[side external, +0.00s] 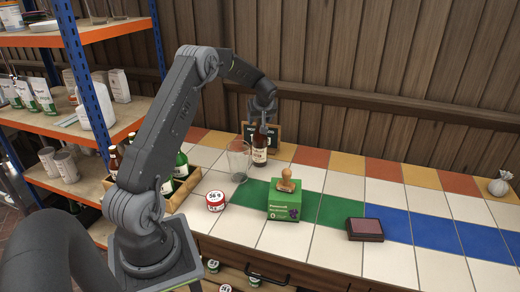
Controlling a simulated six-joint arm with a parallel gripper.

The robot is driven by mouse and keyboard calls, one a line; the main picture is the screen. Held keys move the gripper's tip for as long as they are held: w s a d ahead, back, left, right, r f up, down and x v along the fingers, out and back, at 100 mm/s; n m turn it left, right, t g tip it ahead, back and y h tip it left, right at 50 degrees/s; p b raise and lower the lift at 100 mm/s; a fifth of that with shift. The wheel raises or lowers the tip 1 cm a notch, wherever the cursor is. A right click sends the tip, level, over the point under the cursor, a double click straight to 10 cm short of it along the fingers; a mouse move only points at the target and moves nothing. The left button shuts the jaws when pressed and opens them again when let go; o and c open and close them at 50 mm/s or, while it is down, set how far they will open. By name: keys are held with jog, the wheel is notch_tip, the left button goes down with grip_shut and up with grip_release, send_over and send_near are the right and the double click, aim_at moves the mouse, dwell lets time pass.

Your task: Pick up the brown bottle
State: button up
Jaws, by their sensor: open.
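The brown bottle (260,152) with a pale label stands upright on the tiled counter, near the back. My gripper (262,118) is above it, at the bottle's neck. The jaws are open, and their fingertips are small and partly hidden, so I cannot tell whether they touch the neck. Another brown bottle (114,160) stands at the left, in a wooden crate partly hidden behind my arm.
A clear glass (238,160) stands just left of the bottle. A green box (284,205) with a wooden stamp (287,181) on it, a red-and-white tin (215,201) and an ink pad (364,230) lie nearer. A small board (274,133) is behind. The counter's right side is mostly clear.

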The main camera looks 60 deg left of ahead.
grip_shut()
dwell(0.5)
jog(key=shift+r, duration=0.15)
